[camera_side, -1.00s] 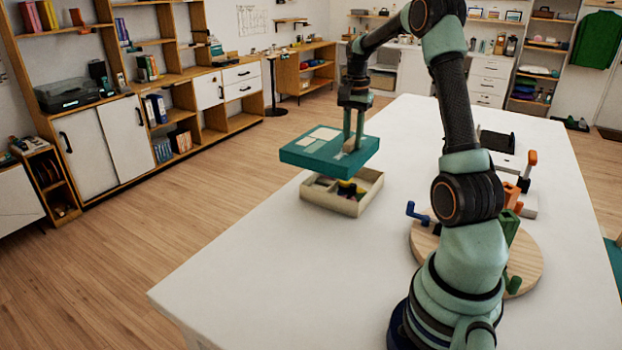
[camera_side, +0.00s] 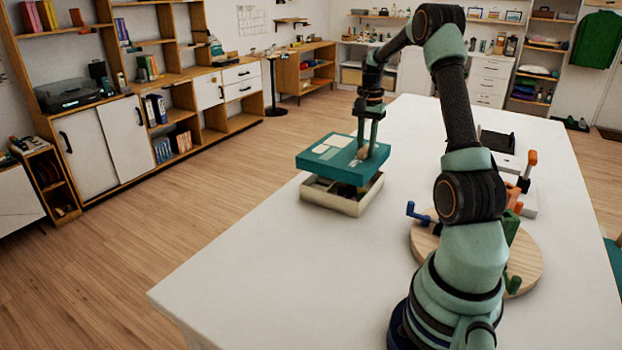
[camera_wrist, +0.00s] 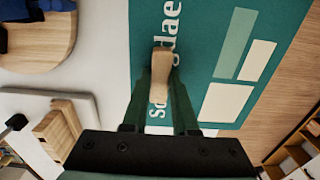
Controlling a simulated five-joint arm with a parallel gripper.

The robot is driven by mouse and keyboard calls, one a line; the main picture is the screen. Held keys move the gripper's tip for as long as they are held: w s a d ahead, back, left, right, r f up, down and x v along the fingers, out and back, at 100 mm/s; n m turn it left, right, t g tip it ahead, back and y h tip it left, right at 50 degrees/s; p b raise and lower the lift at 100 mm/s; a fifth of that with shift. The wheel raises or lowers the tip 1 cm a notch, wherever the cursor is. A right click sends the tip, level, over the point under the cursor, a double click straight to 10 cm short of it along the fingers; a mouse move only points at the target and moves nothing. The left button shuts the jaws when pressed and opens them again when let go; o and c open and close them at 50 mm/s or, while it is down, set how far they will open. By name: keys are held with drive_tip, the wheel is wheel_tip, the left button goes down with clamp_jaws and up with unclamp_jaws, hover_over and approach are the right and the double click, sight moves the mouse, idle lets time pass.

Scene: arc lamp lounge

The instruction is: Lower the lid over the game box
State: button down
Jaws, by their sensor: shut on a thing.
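The teal lid (camera_side: 330,154) with pale panels hangs over the cream game box (camera_side: 332,200) in the side view. A gap shows between them at the front, and dark contents show inside the box. The lid looks roughly level and sits close above the box. My gripper (camera_side: 366,155) is shut on the lid's wooden knob (camera_side: 362,153). In the wrist view my gripper (camera_wrist: 161,75) has the tan knob (camera_wrist: 161,70) between its fingers, with the lid (camera_wrist: 205,60) and its white lettering beneath. Part of the box is hidden under the lid.
A round wooden board (camera_side: 522,262) with colored pegs stands on the white table (camera_side: 270,270) to the right. A pale item with an orange handle (camera_side: 531,158) and a black-topped box (camera_side: 497,142) lie behind it. The front left of the table is clear.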

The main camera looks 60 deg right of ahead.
sight(365, 157)
drive_tip(key=shift+f, duration=1.9)
drive_tip(key=shift+f, duration=2.35)
drive_tip(key=c, duration=0.6)
unclamp_jaws()
wheel_tip(365, 157, up, 12)
drive_tip(key=shift+r, duration=0.1)
